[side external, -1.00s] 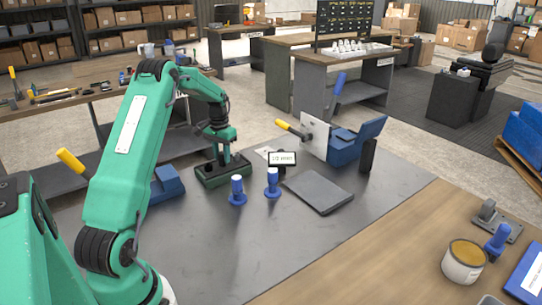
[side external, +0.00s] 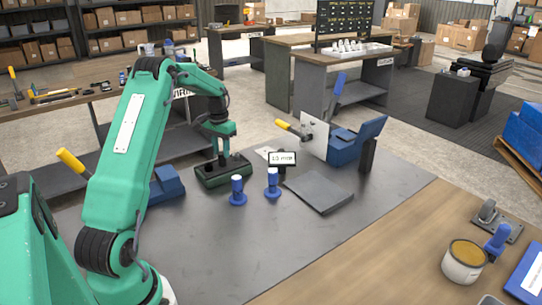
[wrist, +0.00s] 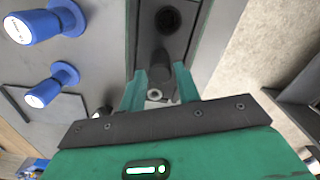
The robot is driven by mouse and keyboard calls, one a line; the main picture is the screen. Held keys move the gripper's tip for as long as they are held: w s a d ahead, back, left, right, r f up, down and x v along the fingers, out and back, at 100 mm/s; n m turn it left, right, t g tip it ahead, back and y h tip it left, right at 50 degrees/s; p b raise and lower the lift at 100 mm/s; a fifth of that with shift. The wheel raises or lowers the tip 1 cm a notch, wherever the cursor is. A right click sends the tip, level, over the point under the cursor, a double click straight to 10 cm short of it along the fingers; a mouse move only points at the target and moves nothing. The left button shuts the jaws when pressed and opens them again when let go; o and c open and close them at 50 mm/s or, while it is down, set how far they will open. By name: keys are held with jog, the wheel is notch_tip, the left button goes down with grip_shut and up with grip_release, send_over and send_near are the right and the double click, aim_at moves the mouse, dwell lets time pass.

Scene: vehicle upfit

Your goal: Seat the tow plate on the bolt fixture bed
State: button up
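The fixture bed (side external: 223,174) appears to be the low dark green block with dark holes near the left back of the metal bench top. My gripper (side external: 221,158) is upright just over it, fingers pointing down. In the wrist view my gripper (wrist: 161,70) has its two green fingers apart, on either side of a dark round post with a pale ring at its end. I cannot tell whether they touch it. A flat dark grey plate (side external: 318,191) lies on the bench to the right, away from my gripper; I cannot tell whether it is the tow plate.
Two blue pegs (side external: 237,190) (side external: 273,183) stand between the block and the flat plate. Behind them are a small display (side external: 282,158) and a light upright plate (side external: 314,136) by a blue clamp-like piece (side external: 357,143). The front of the metal bench is clear.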

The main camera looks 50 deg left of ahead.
jog(key=shift+r, duration=0.5)
jog(key=shift+o, duration=0.2)
jog(key=o, duration=0.5)
jog(key=c, duration=0.5)
jog(key=shift+c, duration=0.2)
jog(key=shift+r, duration=0.1)
notch_tip(320, 180, up, 9)
dwell(1.0)
jog(key=shift+d, duration=0.1)
